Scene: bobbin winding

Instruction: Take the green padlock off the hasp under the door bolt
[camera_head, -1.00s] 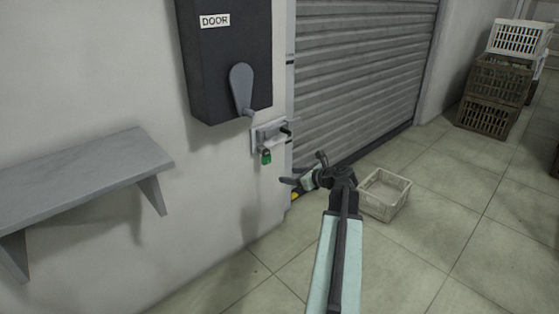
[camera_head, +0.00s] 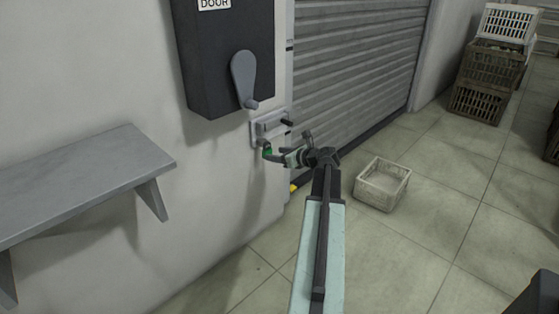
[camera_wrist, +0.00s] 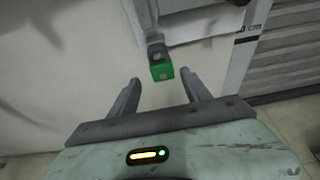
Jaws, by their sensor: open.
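The green padlock (camera_wrist: 162,71) hangs below the bolt plate in the wrist view, ahead of my gripper (camera_wrist: 162,88) and roughly centred between its two spread fingers. The fingers are open and empty, and the padlock lies slightly beyond their tips. In the head view my gripper (camera_head: 275,156) is beside the padlock (camera_head: 266,150), which it partly hides. The door bolt (camera_head: 270,126) is a light plate with a dark knob on the wall, just above the padlock. The shackle's fit on the hasp is too small to make out.
A dark box labelled DOOR with a grey lever (camera_head: 243,80) is above the bolt. A grey shelf (camera_head: 90,180) juts from the wall at left. A roller shutter (camera_head: 350,70) is at right. An empty pale crate (camera_head: 382,184) stands on the floor; stacked crates (camera_head: 485,75) stand farther back.

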